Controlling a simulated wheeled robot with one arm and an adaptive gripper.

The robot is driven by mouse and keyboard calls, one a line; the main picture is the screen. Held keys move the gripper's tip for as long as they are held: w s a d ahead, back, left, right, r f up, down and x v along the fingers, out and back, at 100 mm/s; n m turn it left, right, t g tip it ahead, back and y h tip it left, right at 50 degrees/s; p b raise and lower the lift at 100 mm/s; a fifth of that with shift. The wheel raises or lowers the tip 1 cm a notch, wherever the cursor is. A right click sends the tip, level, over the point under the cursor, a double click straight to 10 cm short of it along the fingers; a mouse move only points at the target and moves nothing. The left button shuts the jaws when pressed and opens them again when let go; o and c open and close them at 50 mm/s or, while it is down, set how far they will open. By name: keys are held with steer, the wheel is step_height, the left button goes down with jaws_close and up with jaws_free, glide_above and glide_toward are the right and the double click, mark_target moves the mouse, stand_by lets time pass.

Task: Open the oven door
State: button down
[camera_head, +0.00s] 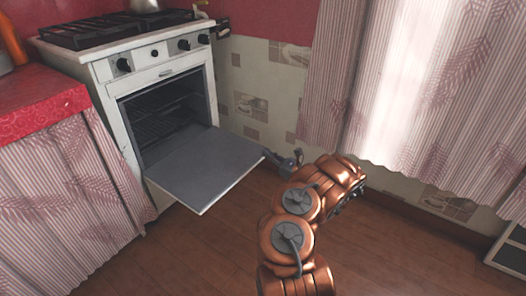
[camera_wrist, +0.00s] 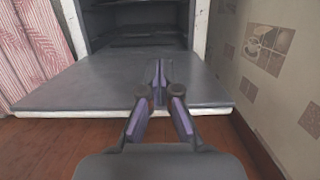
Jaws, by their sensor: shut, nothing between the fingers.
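The white oven (camera_head: 160,90) stands at the upper left in the head view. Its door (camera_head: 205,165) is folded down and lies about level, with the grey inner face up. The dark oven inside (camera_head: 165,112) with its racks is exposed. In the wrist view the door (camera_wrist: 70,85) spreads across the middle, below the open cavity (camera_wrist: 135,35). My gripper (camera_wrist: 160,80) is shut and empty, its fingertips seen over the right part of the door. In the head view my gripper (camera_head: 275,158) is at the door's right outer corner. I cannot tell whether it touches the door.
A red-topped counter (camera_head: 45,95) with a striped curtain is left of the oven. The tiled wall (camera_head: 250,100) and striped curtains (camera_head: 410,100) are on the right. The brown wooden floor (camera_head: 190,245) in front is clear. A kettle (camera_head: 145,5) sits on the stove top.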

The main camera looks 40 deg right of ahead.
steer(key=w+a+r+b, duration=0.2)
steer(key=w+r+b, duration=0.2)
steer(key=w, duration=0.6)
steer(key=shift+a+r+b, duration=0.15)
steer(key=shift+r+b, duration=0.2)
steer(key=shift+r, duration=0.15)
steer(key=shift+f, duration=0.1)
stand_by(1.1)
